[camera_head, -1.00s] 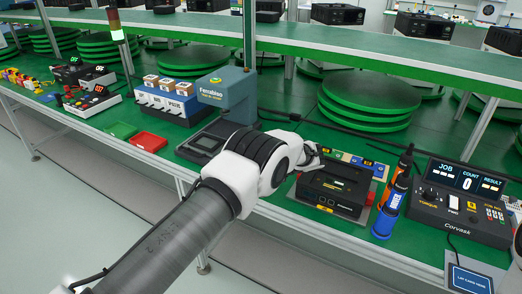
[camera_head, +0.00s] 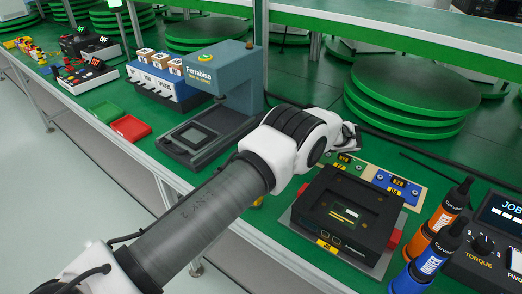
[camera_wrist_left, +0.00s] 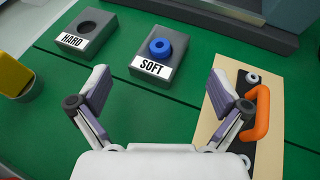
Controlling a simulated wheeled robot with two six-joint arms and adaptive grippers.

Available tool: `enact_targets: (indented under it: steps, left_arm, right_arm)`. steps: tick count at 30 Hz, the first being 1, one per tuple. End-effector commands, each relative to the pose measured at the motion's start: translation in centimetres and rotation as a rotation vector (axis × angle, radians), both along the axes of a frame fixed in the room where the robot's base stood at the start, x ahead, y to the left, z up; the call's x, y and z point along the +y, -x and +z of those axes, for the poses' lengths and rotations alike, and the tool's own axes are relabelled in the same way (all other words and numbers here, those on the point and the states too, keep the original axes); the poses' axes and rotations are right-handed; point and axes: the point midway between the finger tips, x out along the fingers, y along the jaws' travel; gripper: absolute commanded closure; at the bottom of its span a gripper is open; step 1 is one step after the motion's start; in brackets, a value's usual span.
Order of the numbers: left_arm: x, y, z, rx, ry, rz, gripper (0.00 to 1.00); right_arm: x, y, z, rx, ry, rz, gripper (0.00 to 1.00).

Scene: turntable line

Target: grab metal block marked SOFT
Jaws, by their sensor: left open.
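The metal block marked SOFT (camera_wrist_left: 152,68) is grey, with a blue ring-shaped piece on top and a white label on its front. It sits on the green table in the left wrist view, ahead of my left gripper (camera_wrist_left: 160,80). The gripper's two fingers are spread wide and empty, one either side of the block's line, nearer the camera. A similar grey block marked HARD (camera_wrist_left: 87,32) with a dark round hole stands to its left. In the head view my left gripper (camera_head: 350,137) is mostly hidden behind its own wrist, and neither block can be made out.
A beige board with an orange handle (camera_wrist_left: 259,112) lies right of the gripper. A yellow object (camera_wrist_left: 12,74) is at far left. In the head view a black fixture (camera_head: 350,215) and orange and blue drivers (camera_head: 430,262) stand right of the arm; a grey press (camera_head: 222,90) stands behind it.

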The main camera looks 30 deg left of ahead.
Motion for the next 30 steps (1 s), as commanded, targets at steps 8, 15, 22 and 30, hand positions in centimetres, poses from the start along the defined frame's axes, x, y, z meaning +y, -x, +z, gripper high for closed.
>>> enact_targets:
  steps: [8, 15, 22, 30]
  left_arm:
    - [3.8, 0.9, -1.6, 0.002, 0.001, 0.003, 0.00]
    - [4.9, 1.2, -2.3, -0.001, 0.000, 0.000, 0.00]
    - [4.9, 1.2, -2.3, 0.000, 0.001, 0.000, 0.64]
    - [4.9, 1.2, -2.3, 0.000, 0.001, 0.001, 0.84]
  right_arm:
    - [0.0, 0.0, 1.0, 0.000, 0.000, 0.000, 0.60]
    - [0.0, 0.0, 1.0, 0.000, 0.000, 0.000, 0.60]
    - [0.0, 0.0, 1.0, 0.000, 0.000, 0.000, 0.60]
    - [0.0, 0.0, 1.0, 0.000, 0.000, 0.000, 0.60]
